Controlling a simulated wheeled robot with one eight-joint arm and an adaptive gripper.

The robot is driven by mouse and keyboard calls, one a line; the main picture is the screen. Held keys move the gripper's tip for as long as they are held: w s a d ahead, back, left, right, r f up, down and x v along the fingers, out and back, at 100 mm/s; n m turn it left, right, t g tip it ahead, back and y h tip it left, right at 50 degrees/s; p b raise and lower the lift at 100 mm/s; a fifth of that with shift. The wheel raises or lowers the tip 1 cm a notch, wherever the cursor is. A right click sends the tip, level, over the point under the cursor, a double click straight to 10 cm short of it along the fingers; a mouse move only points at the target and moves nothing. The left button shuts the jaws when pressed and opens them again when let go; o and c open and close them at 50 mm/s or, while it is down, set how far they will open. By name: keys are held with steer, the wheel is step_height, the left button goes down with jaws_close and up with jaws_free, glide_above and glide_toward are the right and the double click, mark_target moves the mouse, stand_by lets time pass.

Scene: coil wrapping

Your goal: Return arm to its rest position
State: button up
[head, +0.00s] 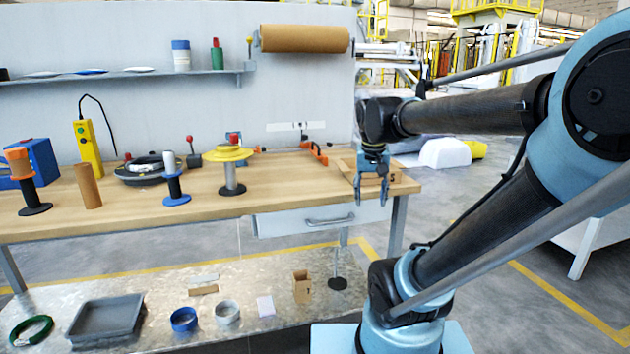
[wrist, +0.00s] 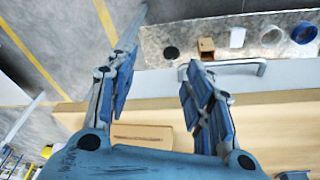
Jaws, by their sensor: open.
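My gripper (head: 371,190) hangs from my arm at the right end of the workbench (head: 130,205), fingers pointing down. It is open and empty. In the wrist view, its two fingers (wrist: 155,85) are spread apart with nothing between them. A cardboard box (head: 400,180) lies on the bench right behind the gripper in the head view. It also shows below the fingers in the wrist view (wrist: 145,137). My arm reaches in from the right side, bent at the elbow.
The bench holds a yellow spool (head: 228,154), a black coil (head: 140,173), a yellow device (head: 88,150) and handled tools. A drawer handle (head: 330,220) juts from the front. A lower shelf holds a grey tray (head: 105,318) and rolls. The floor at right is mostly open.

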steer(key=s+d+f+n, duration=0.1)
steer(key=s+d+f, duration=0.2)
steer(key=s+f, duration=0.9)
steer(key=shift+s+f+n+g+y, duration=0.15)
steer(key=shift+f+n+g+y, duration=0.2)
steer(key=shift+f, duration=0.35)
steer(key=shift+w+f, duration=0.2)
steer(key=shift+w, duration=0.25)
